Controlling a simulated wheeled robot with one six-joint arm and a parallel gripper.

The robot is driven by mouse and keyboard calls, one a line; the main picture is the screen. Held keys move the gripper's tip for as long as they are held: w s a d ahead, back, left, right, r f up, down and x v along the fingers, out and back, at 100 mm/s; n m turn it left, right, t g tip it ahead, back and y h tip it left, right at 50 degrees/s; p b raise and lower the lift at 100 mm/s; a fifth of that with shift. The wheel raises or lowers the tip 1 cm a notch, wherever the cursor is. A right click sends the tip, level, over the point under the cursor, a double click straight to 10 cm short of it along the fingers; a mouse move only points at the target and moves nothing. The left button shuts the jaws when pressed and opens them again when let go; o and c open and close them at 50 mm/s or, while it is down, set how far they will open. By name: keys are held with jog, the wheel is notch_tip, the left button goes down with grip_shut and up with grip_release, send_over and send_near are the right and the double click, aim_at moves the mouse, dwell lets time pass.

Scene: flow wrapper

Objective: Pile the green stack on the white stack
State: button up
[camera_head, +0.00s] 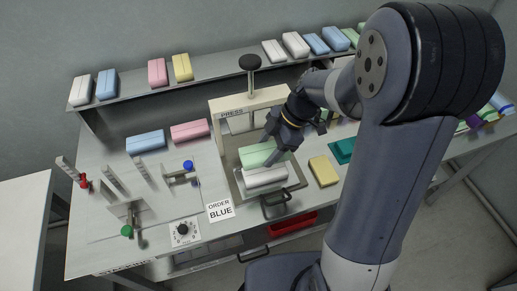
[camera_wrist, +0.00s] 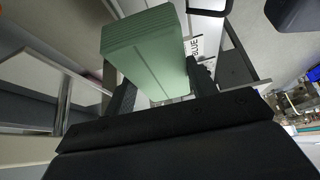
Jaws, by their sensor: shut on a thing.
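The green stack (camera_head: 257,154) is a block of pale green sheets just behind the white stack in the head view. It also fills the upper middle of the wrist view (camera_wrist: 150,50). My gripper (camera_head: 268,150) is shut on the green stack, with its dark fingers on either side of it. The white stack (camera_head: 266,177) lies on the grey press tray (camera_head: 296,181), in front of the green stack. I cannot tell whether the green stack touches the white one or hangs a little above the tray. Part of the green stack is hidden by my gripper.
The press frame (camera_head: 222,105) with its black knob (camera_head: 250,62) stands close behind. A yellow stack (camera_head: 324,171) lies right of the tray, and blue (camera_head: 145,140) and pink (camera_head: 190,130) stacks lie left. A black handle (camera_head: 275,205) and an order card (camera_head: 220,210) are in front.

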jog(key=shift+d+f, duration=0.15)
jog(key=shift+f, duration=0.35)
jog(key=shift+f+b, duration=1.45)
jog(key=shift+f, duration=0.95)
jog(key=shift+f+b, duration=0.4)
jog(key=shift+b, duration=0.35)
jog(key=shift+f, duration=0.15)
jog(key=o, duration=1)
jog(key=shift+o, duration=0.2)
jog(key=b+v, duration=0.1)
jog(key=v, duration=0.9)
jog(key=shift+w+d+r, duration=0.1)
jog(key=shift+d+r, duration=0.05)
jog(key=shift+r, duration=0.2)
